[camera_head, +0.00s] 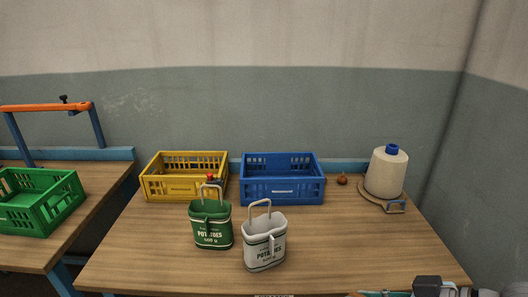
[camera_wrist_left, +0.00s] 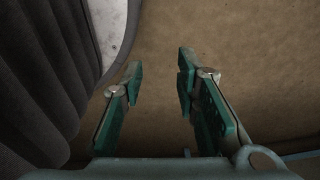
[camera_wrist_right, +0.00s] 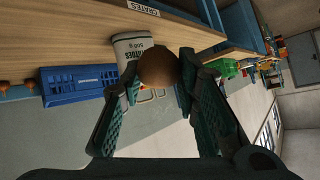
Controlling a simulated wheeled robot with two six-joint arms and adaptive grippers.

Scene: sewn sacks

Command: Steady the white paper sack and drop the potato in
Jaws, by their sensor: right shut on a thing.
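The white paper sack (camera_head: 265,248) stands open at the front middle of the table, its handle raised, with "POTATOES 500 g" printed on it. In the right wrist view the sack (camera_wrist_right: 131,46) shows beyond my right gripper. My right gripper (camera_wrist_right: 158,80) is shut on the potato (camera_wrist_right: 157,67), a brown round thing between its fingertips, apart from the sack. In the head view only part of my right arm (camera_head: 430,289) shows at the bottom right edge. My left gripper (camera_wrist_left: 158,78) is open and empty over a plain brown surface; it is outside the head view.
A green potato sack (camera_head: 211,228) stands close left of the white one. A yellow crate (camera_head: 180,188) and a blue crate (camera_head: 283,190) stand behind. A small brown onion-like thing (camera_head: 342,180) and a large thread cone (camera_head: 386,172) are at the back right.

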